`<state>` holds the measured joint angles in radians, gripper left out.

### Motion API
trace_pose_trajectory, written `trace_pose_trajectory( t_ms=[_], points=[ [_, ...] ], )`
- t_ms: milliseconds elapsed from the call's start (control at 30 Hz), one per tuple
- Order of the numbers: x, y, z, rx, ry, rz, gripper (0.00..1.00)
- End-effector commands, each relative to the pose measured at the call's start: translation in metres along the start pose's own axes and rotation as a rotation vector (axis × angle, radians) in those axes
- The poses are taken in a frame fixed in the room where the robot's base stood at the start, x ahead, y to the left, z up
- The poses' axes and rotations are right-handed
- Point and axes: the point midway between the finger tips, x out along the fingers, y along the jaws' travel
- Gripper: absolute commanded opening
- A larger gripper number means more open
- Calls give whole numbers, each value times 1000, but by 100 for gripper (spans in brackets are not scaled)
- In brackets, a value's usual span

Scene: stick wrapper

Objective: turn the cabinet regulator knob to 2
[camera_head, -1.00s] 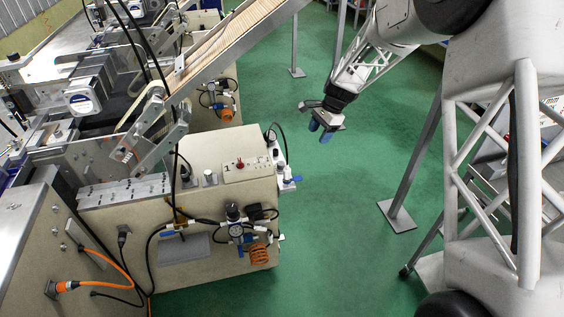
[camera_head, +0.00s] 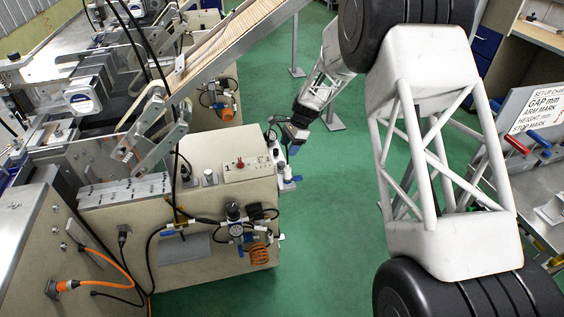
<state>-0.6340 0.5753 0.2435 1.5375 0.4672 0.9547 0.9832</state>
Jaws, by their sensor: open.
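The beige cabinet (camera_head: 200,262) stands left of centre. On its front is a regulator with a round gauge and a dark knob on top (camera_head: 232,211); any scale marks are too small to read. My gripper (camera_head: 292,149) has blue fingertips and is open and empty. It points down and left by the cabinet's upper right edge, right of the top panel (camera_head: 247,168) and close to the fittings with a blue handle (camera_head: 287,182). The picture does not show whether it touches them. It is apart from the regulator, above and to its right.
Black hoses and an orange coiled hose (camera_head: 259,254) hang around the regulator. A sloping chute (camera_head: 232,45) rises behind the cabinet. The green floor (camera_head: 335,220) is clear between cabinet and my arm. A workbench with a sign (camera_head: 535,105) stands at the right.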

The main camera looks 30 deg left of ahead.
Motion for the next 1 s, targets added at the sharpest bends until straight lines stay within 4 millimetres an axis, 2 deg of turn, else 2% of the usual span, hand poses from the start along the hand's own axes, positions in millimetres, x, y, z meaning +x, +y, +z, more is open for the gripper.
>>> trace_pose_trajectory(
  t_ms=[267, 733, 1000],
  points=[
    [11, 0, 0, 0, 0, 1, 59],
    [64, 1, 0, 0, 0, 2, 59],
    [77, 0, 0, 0, 0, 0, 59]
  ],
)
